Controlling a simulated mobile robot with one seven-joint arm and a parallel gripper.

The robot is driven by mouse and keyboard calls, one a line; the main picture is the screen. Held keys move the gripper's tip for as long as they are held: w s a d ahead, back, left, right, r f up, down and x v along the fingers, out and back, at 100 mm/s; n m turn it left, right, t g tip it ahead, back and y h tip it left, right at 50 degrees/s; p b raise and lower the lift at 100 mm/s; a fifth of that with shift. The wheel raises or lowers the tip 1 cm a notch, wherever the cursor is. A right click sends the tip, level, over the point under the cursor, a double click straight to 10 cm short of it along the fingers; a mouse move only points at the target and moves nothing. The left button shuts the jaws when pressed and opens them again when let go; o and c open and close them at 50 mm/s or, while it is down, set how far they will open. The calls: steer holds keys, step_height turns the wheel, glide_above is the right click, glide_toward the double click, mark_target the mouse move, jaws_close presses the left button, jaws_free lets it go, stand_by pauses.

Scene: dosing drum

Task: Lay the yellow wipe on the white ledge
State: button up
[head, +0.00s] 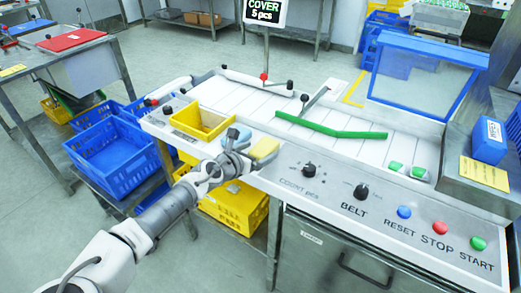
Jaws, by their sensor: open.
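A small yellow block-like piece, which looks like the yellow wipe (264,148), is at the front left corner of the machine, just right of my gripper (246,149). My gripper is open, but its fingers are small and partly hidden by the wrist. I cannot tell whether they touch the wipe. A light blue piece (239,133) is right behind the gripper. The white ledge (155,124) appears to be the pale strip at the machine's left end, around a yellow bin (202,122).
The control panel (380,200) with knobs and coloured buttons lies to the right. A green bar (330,129) crosses the white belt (260,103). Blue crates (115,155) and a yellow crate (236,205) stand lower left. A blue box (490,141) is at far right.

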steer(key=p+v, duration=0.1)
steer(key=v, duration=0.9)
steer(key=shift+s+a, duration=0.1)
steer(key=shift+s, duration=0.05)
